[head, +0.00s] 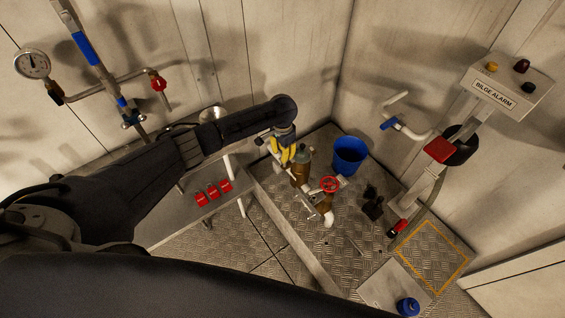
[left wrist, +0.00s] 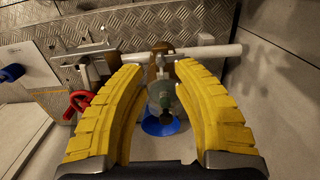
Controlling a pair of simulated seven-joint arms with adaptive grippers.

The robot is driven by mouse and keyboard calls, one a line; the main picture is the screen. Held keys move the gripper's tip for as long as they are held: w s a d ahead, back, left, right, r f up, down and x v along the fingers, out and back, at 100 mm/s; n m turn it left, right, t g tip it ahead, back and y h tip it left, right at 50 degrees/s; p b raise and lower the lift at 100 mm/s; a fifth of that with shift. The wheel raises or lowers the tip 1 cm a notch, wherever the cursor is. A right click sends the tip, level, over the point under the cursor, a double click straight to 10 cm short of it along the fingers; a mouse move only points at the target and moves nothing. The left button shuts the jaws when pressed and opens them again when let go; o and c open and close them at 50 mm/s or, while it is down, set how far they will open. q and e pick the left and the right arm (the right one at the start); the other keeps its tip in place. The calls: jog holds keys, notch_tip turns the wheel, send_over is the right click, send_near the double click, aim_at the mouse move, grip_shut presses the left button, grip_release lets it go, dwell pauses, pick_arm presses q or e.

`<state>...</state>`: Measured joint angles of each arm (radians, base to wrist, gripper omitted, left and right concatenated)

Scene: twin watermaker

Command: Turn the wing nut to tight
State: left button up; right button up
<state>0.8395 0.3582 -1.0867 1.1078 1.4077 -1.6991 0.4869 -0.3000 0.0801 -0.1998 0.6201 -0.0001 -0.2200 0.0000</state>
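My left gripper (head: 289,157) reaches over the pipework in the head view, yellow fingers pointing down. In the left wrist view its two ribbed fingers (left wrist: 162,72) are spread, with a clear gap and nothing gripped. Between them in that picture shows a bronze strainer body with a grey-green round top (left wrist: 160,90). A small dark piece on this top (left wrist: 167,116) may be the wing nut; its wings and angle cannot be made out. In the head view the strainer (head: 301,172) stands just right of the fingertips. My right gripper is in neither view.
A red handwheel valve (head: 330,184) and white pipe sit close right of the strainer. A blue bucket (head: 349,155) stands behind. A bench (head: 165,228) with red blocks is at left. A bilge alarm box (head: 503,88) stands at right. Some tread-plate floor is clear.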

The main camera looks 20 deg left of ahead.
pick_arm(q)
jog(key=shift+f, duration=3.25)
grip_shut()
